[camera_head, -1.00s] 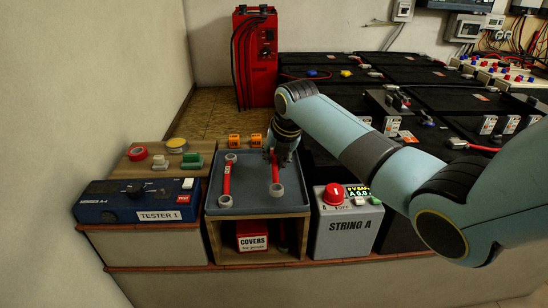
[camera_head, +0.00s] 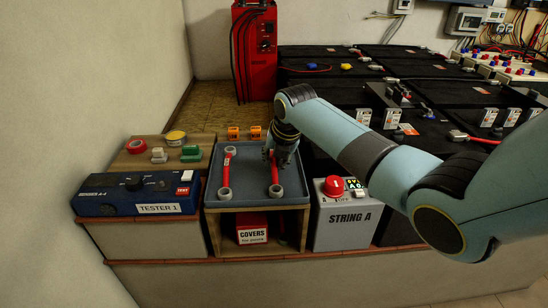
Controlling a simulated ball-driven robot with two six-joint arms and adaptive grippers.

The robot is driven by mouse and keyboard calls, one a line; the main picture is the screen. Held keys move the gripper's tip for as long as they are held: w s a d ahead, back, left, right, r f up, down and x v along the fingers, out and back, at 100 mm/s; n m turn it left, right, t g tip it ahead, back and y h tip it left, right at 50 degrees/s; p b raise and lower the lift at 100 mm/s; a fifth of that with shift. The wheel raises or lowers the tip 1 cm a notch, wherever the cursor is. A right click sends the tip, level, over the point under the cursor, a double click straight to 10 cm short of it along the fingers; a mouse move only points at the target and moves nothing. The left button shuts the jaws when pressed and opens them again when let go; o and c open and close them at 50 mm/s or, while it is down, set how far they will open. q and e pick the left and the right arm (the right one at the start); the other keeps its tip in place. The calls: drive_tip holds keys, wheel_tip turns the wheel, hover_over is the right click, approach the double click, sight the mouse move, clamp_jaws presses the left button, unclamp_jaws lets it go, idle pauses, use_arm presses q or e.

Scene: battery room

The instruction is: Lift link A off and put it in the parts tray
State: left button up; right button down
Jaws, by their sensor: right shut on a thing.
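Two red links with grey ring ends are in the grey parts tray (camera_head: 250,188). One link (camera_head: 226,172) lies along the left side of the tray, apart from my gripper. The other link (camera_head: 274,174) is at the right side, with its near ring low in the tray. My right gripper (camera_head: 273,160) is shut on the upper part of this right-hand link. The gripper hides the link's far end. I cannot read which link is A. My left gripper is not in view.
A blue tester box (camera_head: 135,194) stands left of the tray. A grey STRING A box (camera_head: 337,215) with a red button stands to the right. Black batteries (camera_head: 440,98) fill the back right. The tray's middle is clear.

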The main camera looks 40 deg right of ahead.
drive_tip(key=c, duration=0.9)
unclamp_jaws()
drive_tip(key=shift+o, duration=0.2)
wheel_tip(320, 180, up, 8)
drive_tip(key=p, duration=0.8)
